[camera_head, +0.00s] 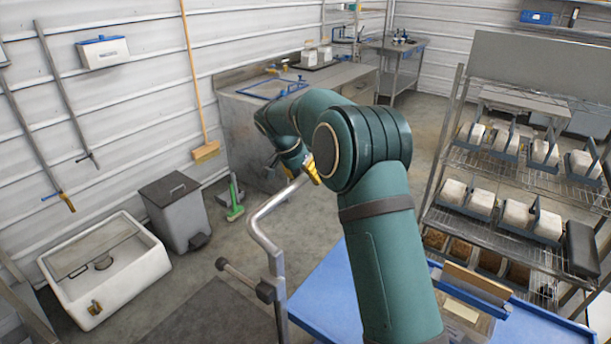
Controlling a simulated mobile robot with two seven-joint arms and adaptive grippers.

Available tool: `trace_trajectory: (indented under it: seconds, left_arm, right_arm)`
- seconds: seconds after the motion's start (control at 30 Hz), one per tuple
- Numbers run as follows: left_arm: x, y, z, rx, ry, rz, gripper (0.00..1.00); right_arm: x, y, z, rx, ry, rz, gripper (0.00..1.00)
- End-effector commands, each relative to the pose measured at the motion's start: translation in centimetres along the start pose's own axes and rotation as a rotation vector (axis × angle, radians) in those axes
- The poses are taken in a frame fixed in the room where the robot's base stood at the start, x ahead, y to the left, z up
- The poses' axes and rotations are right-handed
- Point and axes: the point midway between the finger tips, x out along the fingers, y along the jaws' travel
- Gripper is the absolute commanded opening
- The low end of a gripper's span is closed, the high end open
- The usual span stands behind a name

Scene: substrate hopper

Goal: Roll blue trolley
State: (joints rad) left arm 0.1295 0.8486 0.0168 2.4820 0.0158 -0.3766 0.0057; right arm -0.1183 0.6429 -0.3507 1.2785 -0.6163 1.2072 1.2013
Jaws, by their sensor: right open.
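The blue trolley (318,300) is at the bottom centre, its flat blue deck partly hidden behind my green right arm. A bent grey metal tube handle (270,245) rises at the deck's left end. My right gripper (311,172) has yellow fingertips and is open at the upper end of this handle. My arm hides part of the gripper, so I cannot tell whether the fingers touch the tube. My left gripper is not in view.
A clear bin with a wooden-edged board (478,283) sits on the deck's right part. A wire rack (505,255) with white bags stands right. A white sink (105,268), grey pedal bin (178,212) and green brush (234,205) are left. Floor behind the handle is clear.

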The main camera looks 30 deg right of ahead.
Motion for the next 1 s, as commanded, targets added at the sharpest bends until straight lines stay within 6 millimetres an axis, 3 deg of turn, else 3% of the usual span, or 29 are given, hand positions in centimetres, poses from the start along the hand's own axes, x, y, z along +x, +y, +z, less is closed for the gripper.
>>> trace_trajectory:
  seconds: [0.17, 0.2, 0.33, 0.37, 0.77, 1.0]
  left_arm:
    - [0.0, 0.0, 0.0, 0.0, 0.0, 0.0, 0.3]
    - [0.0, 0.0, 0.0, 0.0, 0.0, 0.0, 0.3]
    - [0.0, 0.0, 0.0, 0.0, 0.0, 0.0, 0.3]
    - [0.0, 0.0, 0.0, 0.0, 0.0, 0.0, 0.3]
    - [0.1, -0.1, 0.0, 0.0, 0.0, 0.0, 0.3]
    - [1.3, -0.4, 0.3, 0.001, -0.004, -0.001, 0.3]
  right_arm:
    - [0.0, 0.0, 0.0, 0.0, 0.0, 0.0, 0.57]
    - [0.0, 0.0, 0.0, 0.0, 0.0, 0.0, 0.52]
    - [0.0, 0.0, 0.0, 0.0, 0.0, 0.0, 0.07]
    - [0.0, 0.0, 0.0, 0.0, 0.0, 0.0, 0.0]
    - [0.1, 0.2, 0.0, -0.001, 0.0, 0.002, 0.0]
    - [0.7, 2.1, 0.2, 0.0, -0.001, 0.005, 0.0]
